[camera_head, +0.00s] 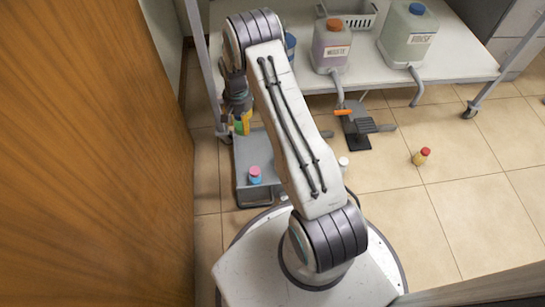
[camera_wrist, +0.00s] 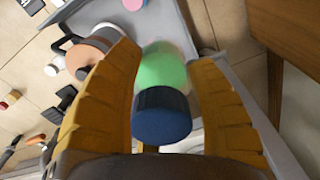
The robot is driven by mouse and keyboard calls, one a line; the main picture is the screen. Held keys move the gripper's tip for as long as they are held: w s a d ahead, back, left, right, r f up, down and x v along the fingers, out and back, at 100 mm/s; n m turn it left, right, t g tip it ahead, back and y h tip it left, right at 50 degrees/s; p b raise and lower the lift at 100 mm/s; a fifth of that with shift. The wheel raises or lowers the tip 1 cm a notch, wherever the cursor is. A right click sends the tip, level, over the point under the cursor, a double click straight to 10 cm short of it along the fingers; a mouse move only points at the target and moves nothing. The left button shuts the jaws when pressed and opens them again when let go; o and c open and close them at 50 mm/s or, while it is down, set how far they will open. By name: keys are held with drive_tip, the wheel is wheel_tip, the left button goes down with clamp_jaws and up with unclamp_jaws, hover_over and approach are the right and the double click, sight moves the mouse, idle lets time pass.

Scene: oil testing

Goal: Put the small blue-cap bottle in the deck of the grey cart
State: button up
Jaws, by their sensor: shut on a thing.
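The bottle with a green body and dark blue cap (camera_wrist: 162,115) is between the yellow fingers of my gripper (camera_wrist: 165,90) in the wrist view. The fingers are shut on its sides, with the cap toward the camera. In the head view my gripper (camera_head: 242,122) hangs over the far left part of the grey cart (camera_head: 246,197). The bottle is too small and covered there to make out clearly. The cart's low deck carries a blue bottle with a pink cap (camera_head: 255,175) near its front. My arm hides the cart's right part.
A wooden panel (camera_head: 90,150) stands close on the left. A white table (camera_head: 455,65) at the back holds two jugs (camera_head: 331,45) and a basket.

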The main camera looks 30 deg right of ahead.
drive_tip(key=w+d+f+m+b, duration=0.1)
drive_tip(key=w+d+f+m, duration=0.1)
drive_tip(key=f+m, duration=0.45)
drive_tip(key=w+d+f+m+b, duration=0.1)
drive_tip(key=d+f+m, duration=0.1)
drive_tip(key=f+m, duration=0.45)
drive_tip(key=b, duration=0.5)
hover_over(253, 157)
drive_tip(key=shift+m, duration=0.3)
drive_tip(key=shift+f, duration=6.55)
drive_tip(key=shift+f, duration=0.15)
drive_tip(key=o, duration=1.2)
